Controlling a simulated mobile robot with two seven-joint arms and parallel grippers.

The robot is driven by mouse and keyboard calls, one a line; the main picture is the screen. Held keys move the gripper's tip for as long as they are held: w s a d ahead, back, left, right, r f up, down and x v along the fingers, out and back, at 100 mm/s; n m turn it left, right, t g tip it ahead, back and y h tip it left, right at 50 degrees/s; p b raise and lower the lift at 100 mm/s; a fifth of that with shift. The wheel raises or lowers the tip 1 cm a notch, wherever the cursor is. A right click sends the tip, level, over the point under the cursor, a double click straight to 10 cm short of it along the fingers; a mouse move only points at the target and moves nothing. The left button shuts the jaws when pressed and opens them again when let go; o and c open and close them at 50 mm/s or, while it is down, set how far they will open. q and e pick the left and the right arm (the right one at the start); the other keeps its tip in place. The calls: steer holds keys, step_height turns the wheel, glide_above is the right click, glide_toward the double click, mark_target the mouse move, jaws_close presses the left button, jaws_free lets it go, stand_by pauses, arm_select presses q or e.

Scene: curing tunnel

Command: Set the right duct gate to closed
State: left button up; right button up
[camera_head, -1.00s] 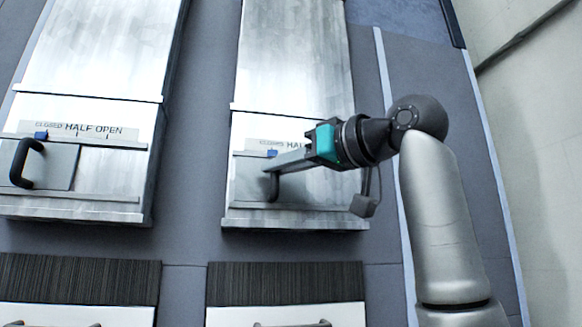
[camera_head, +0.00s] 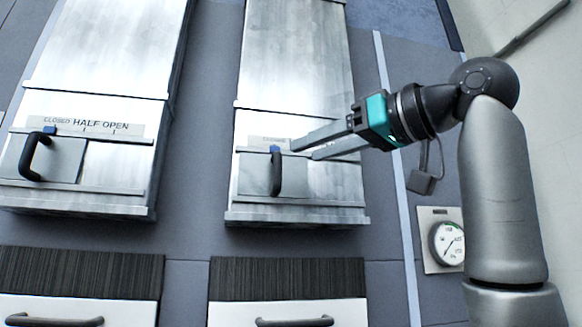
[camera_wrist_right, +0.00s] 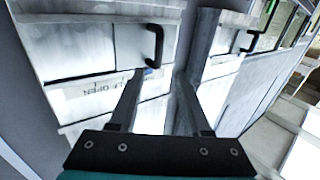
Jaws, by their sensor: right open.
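The right duct gate is a metal sliding plate (camera_head: 257,173) with an upright black handle (camera_head: 276,172) on the right duct's front. In the right wrist view the handle (camera_wrist_right: 155,45) and blue marker (camera_wrist_right: 148,70) show beyond the two parted fingers. My left gripper is out of view.
The left duct has a similar gate with a black handle (camera_head: 35,155) and a strip reading CLOSED, HALF, OPEN. Dark-topped drawers with handles (camera_head: 294,322) lie below. A round gauge (camera_head: 449,243) is on the wall at the lower right.

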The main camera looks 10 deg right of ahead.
steer(key=b+v, duration=0.1)
steer(key=v, duration=0.7)
steer(key=shift+b, duration=0.3)
